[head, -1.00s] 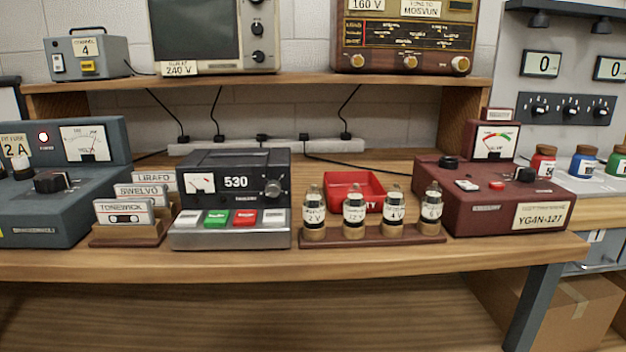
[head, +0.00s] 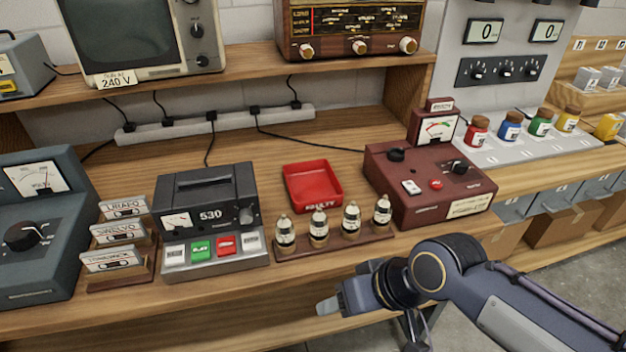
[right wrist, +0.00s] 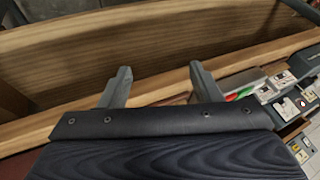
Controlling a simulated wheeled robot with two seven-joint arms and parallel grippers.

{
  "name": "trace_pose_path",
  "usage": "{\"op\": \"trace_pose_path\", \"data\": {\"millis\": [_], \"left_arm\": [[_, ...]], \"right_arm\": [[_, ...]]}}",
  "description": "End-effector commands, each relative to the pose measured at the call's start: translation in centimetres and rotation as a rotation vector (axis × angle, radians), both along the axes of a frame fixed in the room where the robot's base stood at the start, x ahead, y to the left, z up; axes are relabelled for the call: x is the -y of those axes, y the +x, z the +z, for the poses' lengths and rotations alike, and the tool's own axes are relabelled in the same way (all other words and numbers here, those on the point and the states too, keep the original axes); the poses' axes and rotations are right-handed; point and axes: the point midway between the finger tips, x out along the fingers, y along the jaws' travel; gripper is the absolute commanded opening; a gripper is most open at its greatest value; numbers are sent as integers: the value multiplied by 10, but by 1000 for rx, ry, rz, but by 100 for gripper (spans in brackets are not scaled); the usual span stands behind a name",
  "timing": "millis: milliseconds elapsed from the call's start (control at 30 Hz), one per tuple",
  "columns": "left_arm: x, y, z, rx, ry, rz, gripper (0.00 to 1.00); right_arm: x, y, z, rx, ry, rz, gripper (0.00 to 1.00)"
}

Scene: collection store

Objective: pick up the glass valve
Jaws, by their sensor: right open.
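Several glass valves with brass-coloured bases and white labels stand upright in a row on a reddish wooden rack (head: 336,248) near the bench's front edge. The leftmost valve (head: 285,236) is beside the grey 530 unit, and the rightmost valve (head: 382,213) is nearest the maroon tester. The small valve labels are too small to read now. My right gripper (head: 328,306) is in front of and below the rack, apart from the valves. In the right wrist view its two fingers (right wrist: 162,84) are spread with nothing between them. My left gripper is not in view.
A red tray (head: 312,190) lies behind the valves. The grey 530 unit (head: 205,205) stands left, the maroon tester (head: 430,185) right. Cassettes in a wooden holder (head: 125,275) are further left. A shelf (head: 250,75) overhangs the back.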

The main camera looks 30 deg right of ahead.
Motion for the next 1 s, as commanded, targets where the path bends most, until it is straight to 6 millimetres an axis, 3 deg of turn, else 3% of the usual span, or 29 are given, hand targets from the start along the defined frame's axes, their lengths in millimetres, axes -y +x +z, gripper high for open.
{"op": "trace_pose_path", "data": {"millis": [33,267,367,567,800,1000], "left_arm": [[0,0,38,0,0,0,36],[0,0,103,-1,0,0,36],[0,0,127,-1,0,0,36],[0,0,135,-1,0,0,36],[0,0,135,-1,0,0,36],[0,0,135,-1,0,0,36]], "right_arm": [[1,3,39,-16,3,-12,58],[9,21,107,-131,19,-130,58],[16,40,130,-227,27,-244,58],[27,84,130,-412,21,-528,58],[34,138,105,-556,-21,-883,58],[35,155,92,-587,-39,-1015,58]]}}
